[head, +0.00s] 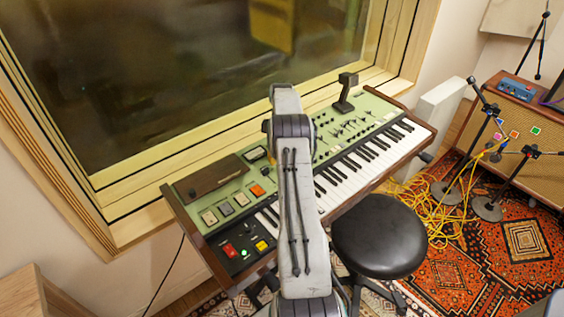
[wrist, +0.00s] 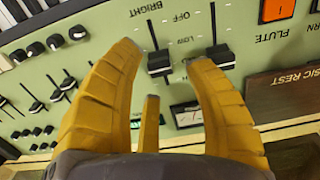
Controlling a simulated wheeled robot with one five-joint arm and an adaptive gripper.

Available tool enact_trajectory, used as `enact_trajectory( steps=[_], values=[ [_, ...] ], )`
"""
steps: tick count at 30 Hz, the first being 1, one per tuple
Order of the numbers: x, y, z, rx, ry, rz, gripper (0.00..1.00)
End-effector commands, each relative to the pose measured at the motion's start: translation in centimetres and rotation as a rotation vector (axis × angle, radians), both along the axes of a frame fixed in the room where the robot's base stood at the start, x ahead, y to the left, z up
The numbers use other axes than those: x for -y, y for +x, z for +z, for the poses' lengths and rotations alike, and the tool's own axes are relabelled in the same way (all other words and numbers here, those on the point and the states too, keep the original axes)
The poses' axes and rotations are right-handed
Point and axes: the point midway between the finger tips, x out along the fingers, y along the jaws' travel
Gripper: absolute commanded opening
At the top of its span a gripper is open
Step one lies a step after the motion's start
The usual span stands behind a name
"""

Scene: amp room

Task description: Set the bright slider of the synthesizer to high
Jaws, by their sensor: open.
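The synthesizer (head: 228,185) is a green-topped keyboard with wooden ends, standing below the window. In the wrist view its panel (wrist: 105,20) appears upside down. The bright slider (wrist: 160,64) has a dark cap in a slot beneath the BRIGHT lettering, with OFF and LOW marks beside it. In the head view my arm hides the gripper and this slider.
A second slider (wrist: 218,56) is close by the right finger. Several small sliders and knobs (wrist: 54,42) lie to the left, and an orange FLUTE switch (wrist: 277,9) to the right. A black stool (head: 378,235) stands before the keys, with yellow cables (head: 430,215) on the floor beyond.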

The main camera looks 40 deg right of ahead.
Motion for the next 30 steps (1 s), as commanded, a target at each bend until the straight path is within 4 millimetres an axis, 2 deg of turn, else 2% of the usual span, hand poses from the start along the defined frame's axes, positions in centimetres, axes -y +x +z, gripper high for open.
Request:
enact_trajectory(
  steps=[3, 9, 15, 21, 30],
  values=[
    [0.1, 0.1, 2.3, 0.004, -0.003, 0.0, 0.48],
    [0.1, 0.1, 5.6, 0.003, -0.002, 0.0, 0.48],
    [0.1, 0.0, 7.7, 0.001, -0.001, 0.0, 0.48],
    [0.1, 0.0, 8.8, 0.001, -0.001, -0.001, 0.48],
    [0.0, 0.0, 9.0, 0.0, 0.0, 0.0, 0.48]
  ],
)
